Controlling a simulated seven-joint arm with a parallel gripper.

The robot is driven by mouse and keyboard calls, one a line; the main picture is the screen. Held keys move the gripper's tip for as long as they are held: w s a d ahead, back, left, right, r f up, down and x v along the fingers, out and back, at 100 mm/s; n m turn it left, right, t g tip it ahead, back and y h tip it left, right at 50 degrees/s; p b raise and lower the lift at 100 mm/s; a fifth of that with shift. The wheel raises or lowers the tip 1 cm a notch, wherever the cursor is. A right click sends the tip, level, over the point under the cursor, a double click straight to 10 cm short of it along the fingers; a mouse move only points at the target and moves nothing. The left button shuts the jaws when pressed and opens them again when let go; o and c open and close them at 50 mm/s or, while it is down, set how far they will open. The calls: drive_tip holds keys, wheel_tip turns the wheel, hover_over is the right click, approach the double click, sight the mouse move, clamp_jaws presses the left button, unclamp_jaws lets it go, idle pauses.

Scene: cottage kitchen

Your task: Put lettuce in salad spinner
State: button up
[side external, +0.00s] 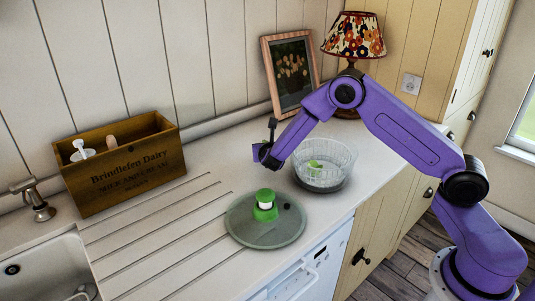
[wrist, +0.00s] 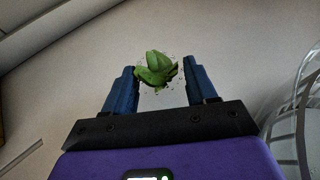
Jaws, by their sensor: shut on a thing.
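My gripper (side external: 264,150) is shut on a green lettuce piece (side external: 256,151), held above the counter to the left of the salad spinner. In the wrist view the lettuce (wrist: 156,67) sits between the two blue fingertips. The salad spinner (side external: 339,178) is a clear bowl with a slatted basket, open at the top, with some green lettuce (side external: 315,166) inside. Part of its rim and wall (wrist: 297,125) shows at the right edge of the wrist view. The spinner lid (side external: 240,228), round and translucent with a green and white knob (side external: 265,205), lies on the counter in front.
A wooden crate (side external: 125,170) holding utensils stands at the left by the wall. A sink (side external: 45,270) and tap (side external: 35,201) are at the far left. A framed picture (side external: 291,72) and patterned lamp (side external: 353,36) stand behind the spinner. The counter between crate and lid is clear.

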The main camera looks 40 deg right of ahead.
drive_tip(key=shift+f, duration=1.05)
drive_tip(key=shift+f, duration=0.15)
drive_tip(key=o, duration=0.7)
drive_tip(key=shift+c, duration=0.2)
drive_tip(key=shift+s+r, duration=0.1)
drive_tip(key=shift+r, duration=0.15)
drive_tip(key=v, duration=1.1)
drive_tip(key=shift+a, duration=0.1)
drive_tip(key=shift+o, duration=0.4)
drive_tip(key=shift+s+a+r, duration=0.15)
drive_tip(key=shift+s, duration=0.15)
